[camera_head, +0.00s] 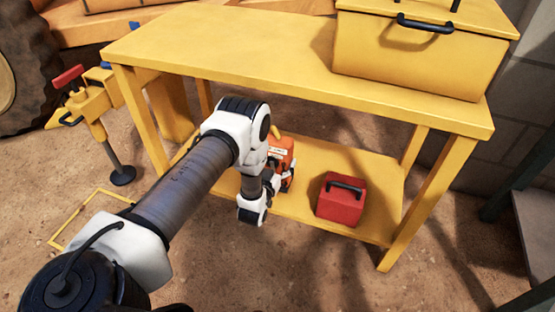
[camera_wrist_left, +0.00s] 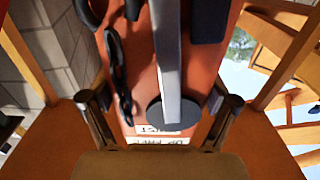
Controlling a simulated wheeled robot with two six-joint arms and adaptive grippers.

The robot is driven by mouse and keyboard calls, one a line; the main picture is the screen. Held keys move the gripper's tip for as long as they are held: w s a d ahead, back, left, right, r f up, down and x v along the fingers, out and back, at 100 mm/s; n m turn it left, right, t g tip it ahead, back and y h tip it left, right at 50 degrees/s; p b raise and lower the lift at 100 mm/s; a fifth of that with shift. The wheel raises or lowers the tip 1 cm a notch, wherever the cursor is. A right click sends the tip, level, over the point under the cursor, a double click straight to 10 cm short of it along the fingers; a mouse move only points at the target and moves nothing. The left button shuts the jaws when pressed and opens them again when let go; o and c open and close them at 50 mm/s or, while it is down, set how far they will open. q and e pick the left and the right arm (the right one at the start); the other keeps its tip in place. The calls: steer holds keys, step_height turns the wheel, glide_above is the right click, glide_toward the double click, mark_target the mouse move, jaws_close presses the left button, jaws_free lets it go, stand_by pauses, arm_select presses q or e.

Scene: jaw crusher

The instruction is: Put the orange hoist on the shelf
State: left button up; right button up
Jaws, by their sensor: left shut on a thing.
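The orange hoist (camera_head: 283,151) is partly hidden behind my left arm in the head view, over the lower shelf (camera_head: 313,159) of the yellow bench. My left gripper (camera_head: 281,179) reaches in under the bench top and is shut on the hoist. In the left wrist view the hoist (camera_wrist_left: 140,70) fills the middle, with a grey bar, black parts and a white label. The fingers of the left gripper (camera_wrist_left: 158,110) lie on both sides of it. I cannot tell whether the hoist touches the shelf. My right gripper is out of view.
A red box (camera_head: 340,204) with a black handle sits on the shelf to the right of the hoist. The bench top (camera_head: 240,60) is above the arm and carries a yellow toolbox (camera_head: 420,55). A yellow stand (camera_head: 92,105) is at the left.

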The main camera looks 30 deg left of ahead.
arm_select(q)
steer(key=shift+r, duration=0.1)
steer(key=o, duration=1.6)
